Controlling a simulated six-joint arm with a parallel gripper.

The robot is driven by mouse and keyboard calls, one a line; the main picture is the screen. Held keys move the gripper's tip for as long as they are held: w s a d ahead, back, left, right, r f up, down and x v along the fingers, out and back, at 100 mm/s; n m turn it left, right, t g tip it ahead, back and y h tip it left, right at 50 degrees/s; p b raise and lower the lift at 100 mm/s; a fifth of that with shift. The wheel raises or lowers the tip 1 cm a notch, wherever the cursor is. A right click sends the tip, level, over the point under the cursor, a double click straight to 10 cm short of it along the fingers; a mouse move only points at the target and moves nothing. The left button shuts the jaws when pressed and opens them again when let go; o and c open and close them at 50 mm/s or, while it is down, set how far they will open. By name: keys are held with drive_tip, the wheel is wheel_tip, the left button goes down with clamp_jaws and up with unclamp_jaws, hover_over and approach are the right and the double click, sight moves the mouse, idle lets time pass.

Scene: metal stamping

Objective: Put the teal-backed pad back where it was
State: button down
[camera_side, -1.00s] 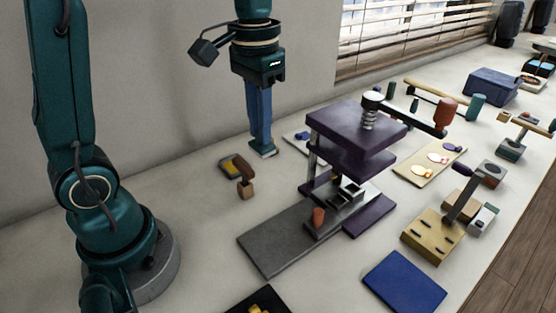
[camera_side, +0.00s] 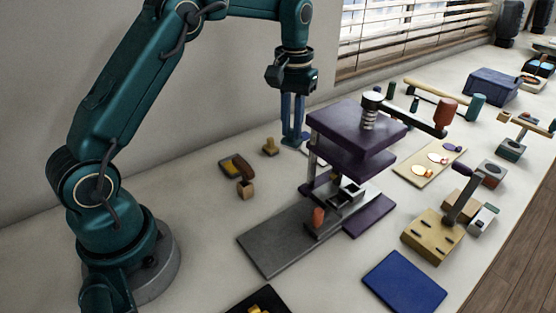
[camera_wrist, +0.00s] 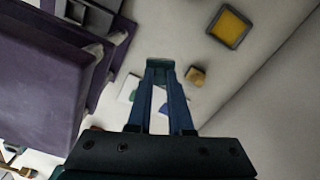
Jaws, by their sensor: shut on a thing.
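My gripper (camera_side: 293,143) hangs with its blue fingers pointing down, behind and left of the purple press. In the wrist view my gripper (camera_wrist: 160,65) is shut on a small teal piece, which I take to be the teal-backed pad (camera_wrist: 160,62); the fingertips hide most of it. A pale plate (camera_wrist: 128,88) with a blue patch lies below and behind the fingers, partly hidden by them. I cannot tell the exact gap between the held pad and the plate.
The purple press (camera_side: 355,125) stands close to the right of my gripper. A small wooden piece (camera_side: 270,147) stands to the left. A dark-rimmed yellow tray (camera_wrist: 230,27) and a brown block (camera_side: 246,187) are further off. Bare table lies along the wall.

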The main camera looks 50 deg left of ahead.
sight(291, 140)
drive_tip(key=shift+f, duration=0.1)
drive_tip(key=shift+f, duration=2.8)
drive_tip(key=shift+f, duration=0.65)
drive_tip(key=c, duration=0.8)
unclamp_jaws()
drive_tip(key=shift+o, duration=0.2)
